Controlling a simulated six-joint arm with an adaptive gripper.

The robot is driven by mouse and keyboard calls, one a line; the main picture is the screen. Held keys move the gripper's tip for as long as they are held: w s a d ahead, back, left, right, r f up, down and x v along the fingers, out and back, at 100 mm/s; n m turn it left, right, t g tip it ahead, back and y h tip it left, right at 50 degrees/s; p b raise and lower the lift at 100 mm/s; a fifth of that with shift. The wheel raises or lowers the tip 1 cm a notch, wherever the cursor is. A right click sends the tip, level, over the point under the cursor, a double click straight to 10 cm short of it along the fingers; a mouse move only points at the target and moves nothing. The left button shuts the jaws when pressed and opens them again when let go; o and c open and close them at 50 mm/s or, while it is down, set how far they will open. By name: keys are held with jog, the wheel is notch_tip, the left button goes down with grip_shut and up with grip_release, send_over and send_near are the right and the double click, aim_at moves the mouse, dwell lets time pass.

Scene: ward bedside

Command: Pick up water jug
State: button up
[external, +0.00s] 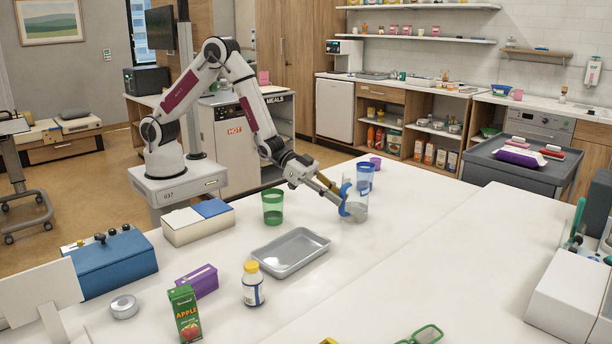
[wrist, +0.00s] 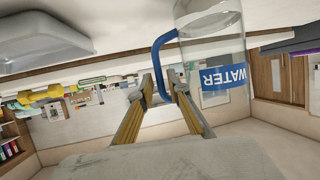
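The water jug (external: 357,211) is clear, with a blue handle, and stands upright on the white table in the external view. In the wrist view the jug (wrist: 213,45) appears upside down at the upper right, with a blue WATER label. Its blue handle faces my gripper (external: 338,194). In the wrist view, the handle's upright bar shows between the two fingers of my gripper (wrist: 160,88). The fingers look open, with gaps beside the handle. In the external view the fingertips overlap the handle, so contact is hard to judge.
A blue cup (external: 365,176) is close behind the jug, and a green cup (external: 273,208) stands to its left. A grey tray (external: 291,269) lies nearer the camera, with a capped bottle (external: 253,291) beside it. The table right of the jug is clear.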

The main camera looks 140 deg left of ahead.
jog(key=shift+x, duration=1.1)
grip_shut()
